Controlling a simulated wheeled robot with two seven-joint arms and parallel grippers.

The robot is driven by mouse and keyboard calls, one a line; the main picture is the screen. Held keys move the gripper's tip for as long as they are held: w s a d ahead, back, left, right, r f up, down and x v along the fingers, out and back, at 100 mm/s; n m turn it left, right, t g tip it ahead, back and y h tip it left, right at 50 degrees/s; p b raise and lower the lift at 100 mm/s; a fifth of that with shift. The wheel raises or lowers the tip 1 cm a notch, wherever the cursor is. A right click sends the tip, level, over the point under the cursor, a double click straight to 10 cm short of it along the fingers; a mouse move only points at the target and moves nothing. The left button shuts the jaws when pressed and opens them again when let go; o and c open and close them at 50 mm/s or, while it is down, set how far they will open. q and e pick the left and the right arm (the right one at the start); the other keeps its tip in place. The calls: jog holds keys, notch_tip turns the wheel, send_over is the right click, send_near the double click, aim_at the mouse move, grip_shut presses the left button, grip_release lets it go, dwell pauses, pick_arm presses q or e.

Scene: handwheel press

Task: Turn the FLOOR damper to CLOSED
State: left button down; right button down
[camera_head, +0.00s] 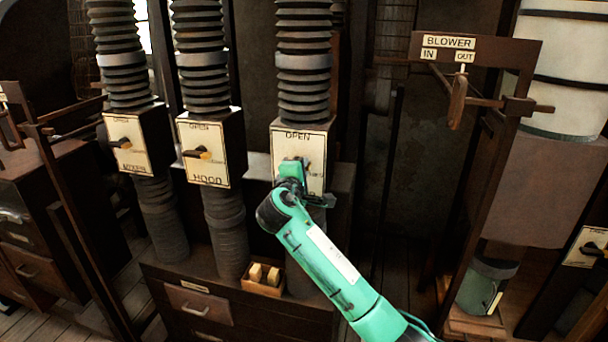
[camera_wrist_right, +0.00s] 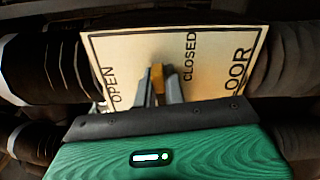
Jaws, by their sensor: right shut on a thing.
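The FLOOR damper is a box with a cream plate (camera_head: 316,150) on the third bellows duct. In the head view OPEN is at the plate's top, and my right gripper (camera_head: 301,168) covers its lower part. In the right wrist view the plate (camera_wrist_right: 215,65) shows OPEN at left, CLOSED near the middle and FLOOR, partly hidden, at right. My right gripper (camera_wrist_right: 159,88) is shut on the damper's lever, whose orange-brown part (camera_wrist_right: 157,76) shows between the fingers. The lever's exact pointing direction is hard to tell. My left gripper is out of view.
The HOOD damper (camera_head: 208,168) and MIXER damper (camera_head: 124,157) stand to the left. A small box of blocks (camera_head: 263,277) sits below on the cabinet. The BLOWER frame with its hanging wooden handle (camera_head: 457,104) is at right. Dark open space lies between it and the FLOOR duct.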

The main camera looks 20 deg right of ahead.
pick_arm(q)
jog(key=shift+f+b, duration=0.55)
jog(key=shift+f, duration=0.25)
pick_arm(e)
jog(key=shift+a+f+m, duration=0.25)
jog(key=shift+f+m, duration=0.25)
jog(key=shift+m, duration=0.2)
jog(key=shift+r, duration=0.1)
jog(key=c, duration=1.5)
grip_release()
jog(key=shift+w+a+r, duration=0.15)
